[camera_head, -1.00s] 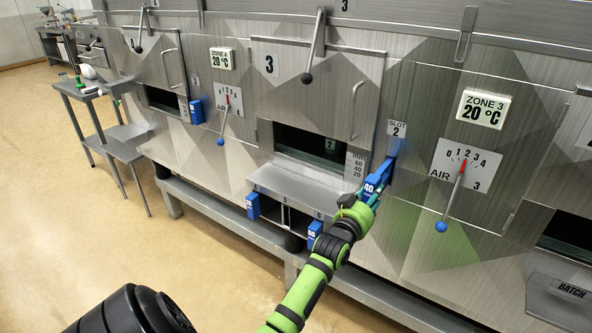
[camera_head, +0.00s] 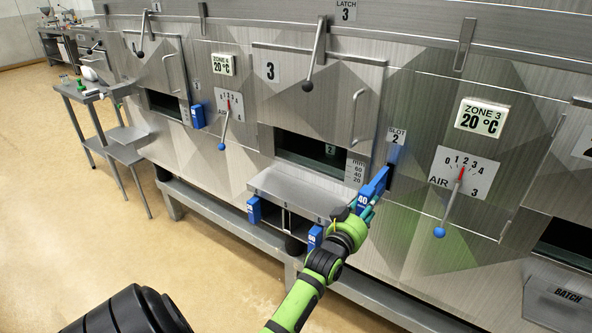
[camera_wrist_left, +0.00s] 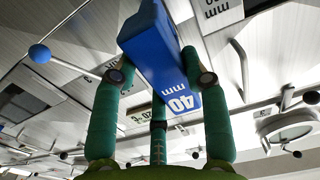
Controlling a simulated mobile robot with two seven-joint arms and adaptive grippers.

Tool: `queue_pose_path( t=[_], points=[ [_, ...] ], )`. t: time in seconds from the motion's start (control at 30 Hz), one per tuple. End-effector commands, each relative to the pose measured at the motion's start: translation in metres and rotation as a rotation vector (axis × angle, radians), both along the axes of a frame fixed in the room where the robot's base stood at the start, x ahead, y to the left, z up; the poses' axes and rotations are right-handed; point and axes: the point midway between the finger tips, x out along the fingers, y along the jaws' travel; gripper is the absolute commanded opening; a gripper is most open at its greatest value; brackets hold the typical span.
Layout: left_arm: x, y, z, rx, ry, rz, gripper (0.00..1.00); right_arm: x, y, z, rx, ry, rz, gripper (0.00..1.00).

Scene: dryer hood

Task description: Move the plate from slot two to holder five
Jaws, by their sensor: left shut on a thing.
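A blue plate marked 40 mm (camera_head: 375,187) is held by my left gripper (camera_head: 362,206) in front of the plate marked SLOT 2. Its far end is right by the slot two opening (camera_head: 392,158); I cannot tell whether the tip is clear of it. In the left wrist view the green fingers (camera_wrist_left: 158,82) close around the blue plate (camera_wrist_left: 160,45). Below the middle door, a grey holder shelf (camera_head: 300,189) has blue plates at its left (camera_head: 254,210) and right (camera_head: 315,238), with a dark gap between. My right gripper is out of view.
The hatch opening (camera_head: 310,152) lies above the shelf. A blue-knobbed air lever (camera_head: 440,231) stands right of the slot, and another (camera_head: 222,146) left of the door. A grey rail (camera_head: 230,230) runs below the panel. A steel side table (camera_head: 85,92) stands far left.

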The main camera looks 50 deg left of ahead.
Motion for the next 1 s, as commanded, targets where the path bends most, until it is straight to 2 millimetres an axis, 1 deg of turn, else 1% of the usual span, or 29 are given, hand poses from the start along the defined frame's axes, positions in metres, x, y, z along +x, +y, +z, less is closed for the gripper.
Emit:
queue_pose_path(
  t=[0.8, 1.0],
  points=[
    [0.0, -0.001, 0.001, 0.001, -0.004, -0.001, 0.0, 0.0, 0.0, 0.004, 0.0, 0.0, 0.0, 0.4],
    [-0.008, -0.003, 0.003, 0.0, -0.001, -0.001, 0.0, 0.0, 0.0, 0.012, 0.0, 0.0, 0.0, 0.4]
  ],
)
